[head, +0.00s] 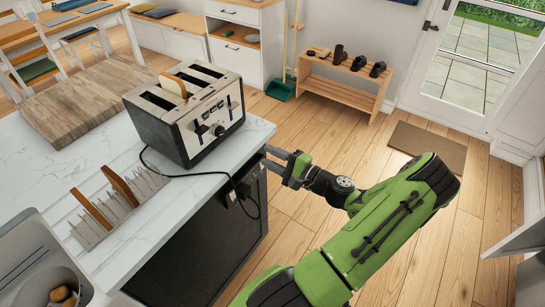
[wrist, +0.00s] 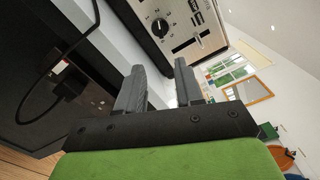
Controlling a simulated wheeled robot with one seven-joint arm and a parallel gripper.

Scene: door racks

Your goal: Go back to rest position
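My gripper (head: 270,158) is off the right edge of the white marble counter, just right of and below the toaster in the head view. In the wrist view its two fingers (wrist: 160,66) stand apart with nothing between them, so it is open and empty. My green arm reaches up from the bottom of the head view. The metal and black toaster (head: 215,118) stands on the counter with a bread slice in one slot. Its dial and lever side also shows close by in the wrist view (wrist: 183,22).
A wooden board (head: 85,98) lies behind. A black cord hangs over the counter's edge to an outlet. Floor to the right is open; a shoe bench (head: 340,88) stands farther back.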

